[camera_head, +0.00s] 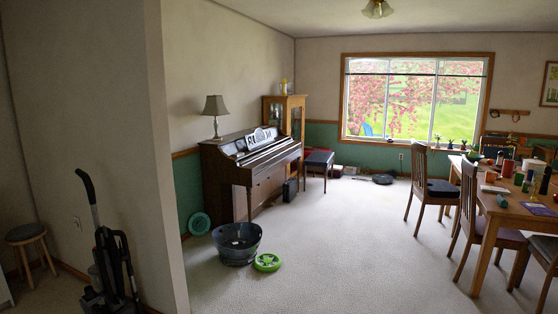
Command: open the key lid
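The brown upright piano (248,176) stands against the left wall of the room in the head view, some distance ahead of me. Its key lid (272,150) is at the front, below the music desk. The piano is small and seen at an angle, so I cannot tell for sure whether the lid is up or down. Neither of my grippers is in view.
A grey tub (236,243) and a green ring-shaped object (267,262) lie on the carpet before the piano. A wall end (168,150) and vacuum cleaner (108,262) are near left; a dining table (515,205) is right. The middle carpet is clear.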

